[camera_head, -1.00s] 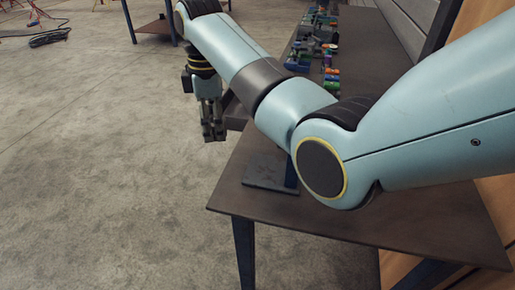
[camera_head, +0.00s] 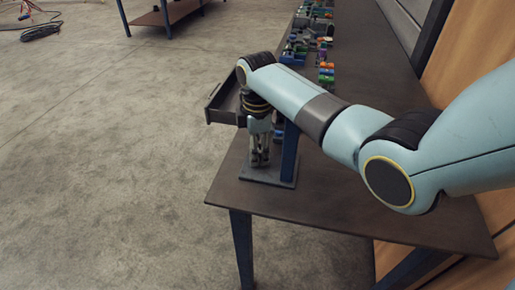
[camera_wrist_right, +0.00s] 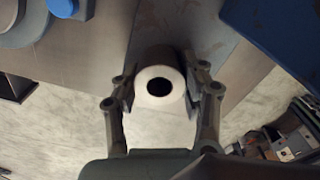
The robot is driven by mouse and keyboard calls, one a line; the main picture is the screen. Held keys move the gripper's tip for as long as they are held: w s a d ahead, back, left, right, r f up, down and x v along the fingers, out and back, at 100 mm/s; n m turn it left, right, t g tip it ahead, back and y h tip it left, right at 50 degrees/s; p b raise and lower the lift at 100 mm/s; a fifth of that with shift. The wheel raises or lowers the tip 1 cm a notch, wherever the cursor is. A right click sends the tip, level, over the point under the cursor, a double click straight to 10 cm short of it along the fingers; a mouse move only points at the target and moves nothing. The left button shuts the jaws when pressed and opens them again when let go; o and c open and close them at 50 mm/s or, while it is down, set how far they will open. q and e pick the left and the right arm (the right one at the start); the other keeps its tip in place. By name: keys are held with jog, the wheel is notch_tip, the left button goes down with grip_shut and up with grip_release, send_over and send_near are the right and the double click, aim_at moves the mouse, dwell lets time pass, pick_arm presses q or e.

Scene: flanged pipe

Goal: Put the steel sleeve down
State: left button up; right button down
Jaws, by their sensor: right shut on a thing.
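My right gripper (camera_head: 260,163) points down in front of a blue post (camera_head: 289,150), low over a small dark plate (camera_head: 264,177) on the brown table (camera_head: 330,215). In the right wrist view the gripper (camera_wrist_right: 160,88) is shut on the steel sleeve (camera_wrist_right: 159,104), a pale hollow cylinder seen end-on with a dark bore. Its fingers press it from both sides. In the head view the sleeve cannot be made out between the fingers, and whether it touches the plate cannot be told. My left gripper is not in view.
A dark open drawer or tray (camera_head: 221,108) sticks out at the table's left edge, behind my wrist. Several small colored parts (camera_head: 322,45) lie along the table further back. The table's front is clear. A second table (camera_head: 165,15) stands far back.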

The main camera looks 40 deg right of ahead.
jog(key=c, duration=0.7)
grip_release()
notch_tip(320, 180, up, 12)
jog(key=shift+a, duration=0.1)
dwell(0.4)
